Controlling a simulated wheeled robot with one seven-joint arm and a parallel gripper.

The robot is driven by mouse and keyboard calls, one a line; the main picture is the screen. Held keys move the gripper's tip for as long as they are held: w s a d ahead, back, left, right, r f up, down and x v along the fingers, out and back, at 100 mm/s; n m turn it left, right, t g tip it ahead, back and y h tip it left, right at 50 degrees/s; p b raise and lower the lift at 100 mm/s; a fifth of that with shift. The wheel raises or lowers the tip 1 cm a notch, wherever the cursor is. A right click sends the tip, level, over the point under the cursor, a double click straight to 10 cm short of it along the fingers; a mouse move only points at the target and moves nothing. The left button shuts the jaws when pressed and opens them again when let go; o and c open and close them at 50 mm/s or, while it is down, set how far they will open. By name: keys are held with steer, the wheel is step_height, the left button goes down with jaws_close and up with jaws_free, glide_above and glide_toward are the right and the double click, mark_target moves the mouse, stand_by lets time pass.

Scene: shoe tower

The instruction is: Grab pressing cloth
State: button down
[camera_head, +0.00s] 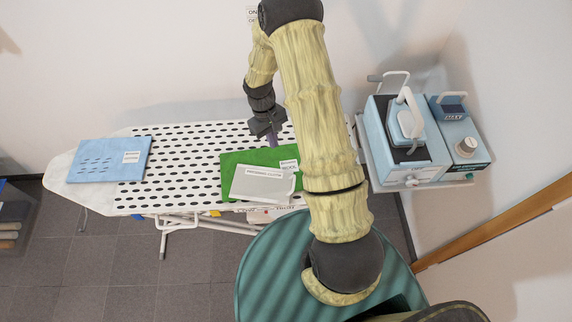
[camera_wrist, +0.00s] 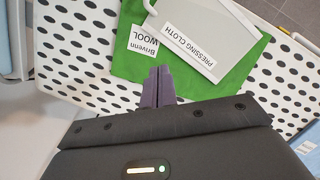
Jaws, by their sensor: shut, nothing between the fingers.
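The pressing cloth (camera_head: 262,185) is a pale grey-white sheet with a printed label. It lies on a green wool cloth (camera_head: 228,165) on the ironing board. In the wrist view the pressing cloth (camera_wrist: 205,30) has its "PRESSING CLOTH" label facing up, and the green cloth (camera_wrist: 130,65) with a "WOOL" label shows around it. My gripper (camera_head: 272,138) is over the board by the green cloth's far edge. In the wrist view my gripper's purple fingers (camera_wrist: 158,75) are together and empty, pointing at the green cloth near the pressing cloth's label. I cannot tell the exact height above the cloth.
The ironing board (camera_head: 180,165) is white with black dots. A folded blue cloth (camera_head: 108,160) lies at its left end. A blue steam iron station (camera_head: 405,140) and a second blue device (camera_head: 458,135) stand on a shelf to the right. The board's middle left is clear.

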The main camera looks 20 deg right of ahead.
mark_target(288, 176)
steer(key=p+x, duration=0.3)
steer(key=x, duration=0.6)
steer(key=shift+s+f, duration=0.1)
steer(key=s+p, duration=0.1)
steer(key=s+d+p, duration=0.1)
steer(key=s, duration=0.1)
steer(key=shift+f, duration=0.2)
steer(key=shift+s+d+f, duration=0.15)
steer(key=shift+s, duration=0.3)
